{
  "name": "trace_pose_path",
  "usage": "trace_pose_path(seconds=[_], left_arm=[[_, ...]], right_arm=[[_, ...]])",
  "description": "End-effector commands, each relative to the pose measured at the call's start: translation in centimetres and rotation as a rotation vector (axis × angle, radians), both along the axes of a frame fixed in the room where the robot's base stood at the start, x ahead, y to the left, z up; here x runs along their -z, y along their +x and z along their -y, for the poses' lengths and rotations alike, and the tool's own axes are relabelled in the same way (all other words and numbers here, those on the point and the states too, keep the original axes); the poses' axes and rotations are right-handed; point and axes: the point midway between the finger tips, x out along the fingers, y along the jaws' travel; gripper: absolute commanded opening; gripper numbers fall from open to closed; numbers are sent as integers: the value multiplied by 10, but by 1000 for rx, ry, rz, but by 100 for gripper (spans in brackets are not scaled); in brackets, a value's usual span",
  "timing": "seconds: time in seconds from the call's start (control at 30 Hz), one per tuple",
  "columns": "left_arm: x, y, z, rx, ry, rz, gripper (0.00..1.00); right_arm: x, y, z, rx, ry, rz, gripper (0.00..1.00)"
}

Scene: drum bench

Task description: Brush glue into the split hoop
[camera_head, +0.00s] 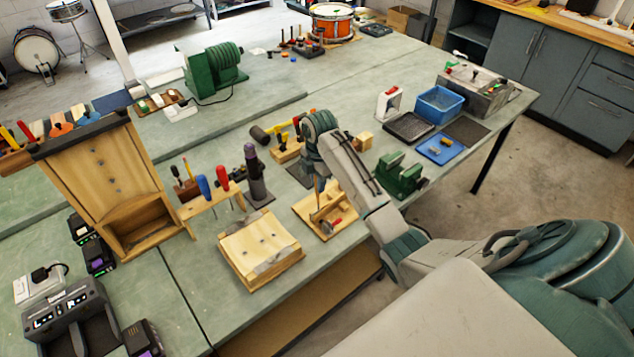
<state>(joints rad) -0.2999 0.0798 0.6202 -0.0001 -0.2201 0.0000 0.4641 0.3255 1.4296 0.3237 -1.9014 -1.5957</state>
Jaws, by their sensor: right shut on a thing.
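My right arm reaches in from the lower right, and its gripper (318,184) points down over a small wooden board at the bench's front edge (345,217). It is shut on a thin upright thing that looks like the brush; its tip is low over the board, and I cannot tell whether it touches. A pale wooden strip lies on that board, possibly the split hoop; its split is too small to make out. A small red-handled tool (334,224) lies at the board's front. My left gripper is out of view.
A wooden block with metal studs (260,248) lies left of the board. Behind stand a tool rack with red and blue handles (204,187) and a dark upright post (254,172). To the right are a green vise (400,176) and a blue bin (439,104).

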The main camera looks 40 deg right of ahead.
Motion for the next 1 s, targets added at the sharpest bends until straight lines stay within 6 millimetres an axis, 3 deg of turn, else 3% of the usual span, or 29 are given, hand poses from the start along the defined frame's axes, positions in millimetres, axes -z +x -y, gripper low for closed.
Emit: trace_pose_path(seconds=[1.0], left_arm=[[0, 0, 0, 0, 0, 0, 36]], right_arm=[[-2, 4, 11, 0, -4, 10, 0]])
